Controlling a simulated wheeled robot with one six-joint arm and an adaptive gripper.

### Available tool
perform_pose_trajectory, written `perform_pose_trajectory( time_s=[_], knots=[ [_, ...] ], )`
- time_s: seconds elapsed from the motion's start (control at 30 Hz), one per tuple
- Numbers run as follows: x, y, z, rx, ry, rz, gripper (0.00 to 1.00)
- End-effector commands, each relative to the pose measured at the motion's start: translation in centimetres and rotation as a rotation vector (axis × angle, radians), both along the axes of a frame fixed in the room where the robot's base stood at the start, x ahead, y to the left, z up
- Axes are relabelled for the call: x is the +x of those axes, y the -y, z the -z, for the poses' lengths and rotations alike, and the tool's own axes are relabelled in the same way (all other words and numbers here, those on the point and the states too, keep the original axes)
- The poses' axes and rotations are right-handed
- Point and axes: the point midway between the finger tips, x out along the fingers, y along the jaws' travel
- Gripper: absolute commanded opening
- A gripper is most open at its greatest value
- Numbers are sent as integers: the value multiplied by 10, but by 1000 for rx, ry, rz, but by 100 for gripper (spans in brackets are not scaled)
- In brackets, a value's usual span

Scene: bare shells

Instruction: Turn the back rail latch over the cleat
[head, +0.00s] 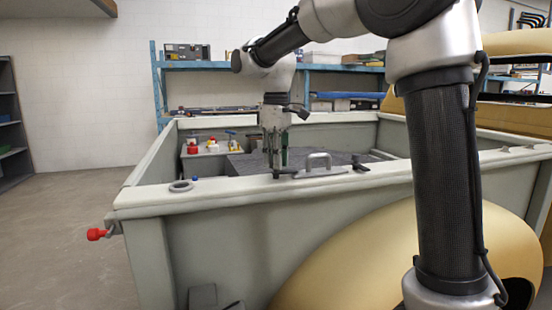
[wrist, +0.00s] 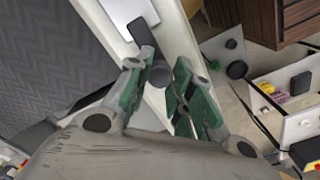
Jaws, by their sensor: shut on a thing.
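The tub's near rail (head: 235,187) runs across the head view, and my gripper (head: 276,172) points down onto it, left of a grey handle-shaped fitting (head: 318,163). In the wrist view my gripper (wrist: 160,88) has its green-padded fingers closed around a round grey knob (wrist: 158,75). A dark flat bar (wrist: 141,32) lies by the knob along the pale rail; I take knob and bar to be the latch. A small dark fitting (head: 360,166) sits on the rail to the right; I cannot tell whether it is the cleat. The fingers hide much of the latch.
A grey ring (head: 181,186) lies on the rail to the left, and a red knob (head: 96,234) sticks out at the corner. Red and yellow fittings (head: 193,147) stand inside the tub. Open floor (head: 60,215) lies at left.

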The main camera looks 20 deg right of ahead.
Motion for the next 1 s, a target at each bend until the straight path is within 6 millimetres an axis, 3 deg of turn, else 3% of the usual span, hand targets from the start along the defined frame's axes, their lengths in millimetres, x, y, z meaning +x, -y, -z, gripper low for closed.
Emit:
perform_pose_trajectory(
  time_s=[0.7,0.73,0.83,1.0],
  knots=[
    [1,0,-1,0,3,-77,0],
    [1,0,-1,0,3,-77,26],
    [0,0,-1,0,3,-77,44],
    [0,0,0,0,1,-76,46]
  ],
)
